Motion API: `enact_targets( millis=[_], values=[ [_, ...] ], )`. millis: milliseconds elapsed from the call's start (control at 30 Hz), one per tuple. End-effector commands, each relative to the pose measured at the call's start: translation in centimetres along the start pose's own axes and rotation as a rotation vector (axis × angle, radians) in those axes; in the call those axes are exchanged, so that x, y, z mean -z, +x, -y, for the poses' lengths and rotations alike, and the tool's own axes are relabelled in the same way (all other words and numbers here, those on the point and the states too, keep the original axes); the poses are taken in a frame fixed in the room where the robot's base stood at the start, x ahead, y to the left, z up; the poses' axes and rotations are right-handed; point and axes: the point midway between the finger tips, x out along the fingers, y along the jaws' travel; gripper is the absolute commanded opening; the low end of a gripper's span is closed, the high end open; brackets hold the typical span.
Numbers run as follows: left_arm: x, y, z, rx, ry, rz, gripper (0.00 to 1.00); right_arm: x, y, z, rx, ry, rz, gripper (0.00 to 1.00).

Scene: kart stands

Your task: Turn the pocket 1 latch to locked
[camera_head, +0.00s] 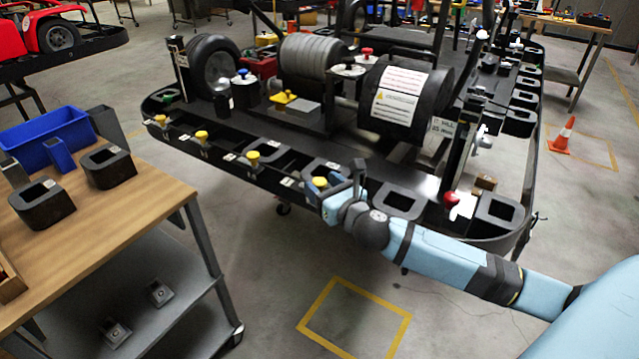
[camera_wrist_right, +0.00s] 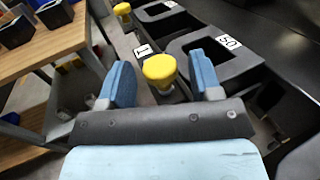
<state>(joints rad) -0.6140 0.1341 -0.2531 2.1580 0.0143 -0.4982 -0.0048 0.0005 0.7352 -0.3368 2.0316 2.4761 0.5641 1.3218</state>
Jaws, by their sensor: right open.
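A row of yellow latch knobs runs along the near side of the black kart frame. The nearest one, a yellow knob (camera_head: 320,183) on a short stem, is beside my right gripper (camera_head: 340,187). In the right wrist view, my right gripper (camera_wrist_right: 160,72) is open, with its blue fingers on either side of this yellow knob (camera_wrist_right: 160,66). I see gaps on both sides of the knob. A small white tag (camera_wrist_right: 142,50) beside it carries a mark like 1 or 11. Whether the latch is locked cannot be told. My left gripper is out of view.
Black pocket rims (camera_head: 398,203) line the kart edge beside my right gripper, and a red knob (camera_head: 451,198) stands farther right. A wooden bench (camera_head: 140,205) with a blue bin (camera_head: 75,128) stands at left. Floor in front is clear.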

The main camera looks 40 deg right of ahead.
Motion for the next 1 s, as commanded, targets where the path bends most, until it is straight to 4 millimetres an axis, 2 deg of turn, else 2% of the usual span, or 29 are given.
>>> enact_targets(
  millis=[200,467,500,700,1000],
  values=[
    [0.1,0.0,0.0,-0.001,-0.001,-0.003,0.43,0.0,1.5,0.0,0.000,-0.001,0.001,0.59],
    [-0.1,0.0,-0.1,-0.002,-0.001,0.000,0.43,0.0,1.6,0.0,0.000,-0.001,0.000,0.59],
    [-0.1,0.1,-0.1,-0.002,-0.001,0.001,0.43,0.0,1.6,0.0,0.000,-0.001,0.000,0.56],
    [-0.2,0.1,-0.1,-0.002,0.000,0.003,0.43,0.0,1.6,0.0,0.000,-0.001,0.000,0.12],
    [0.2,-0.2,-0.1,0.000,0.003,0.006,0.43,-0.2,1.6,-0.1,0.033,0.002,-0.001,0.12]
  ],
)
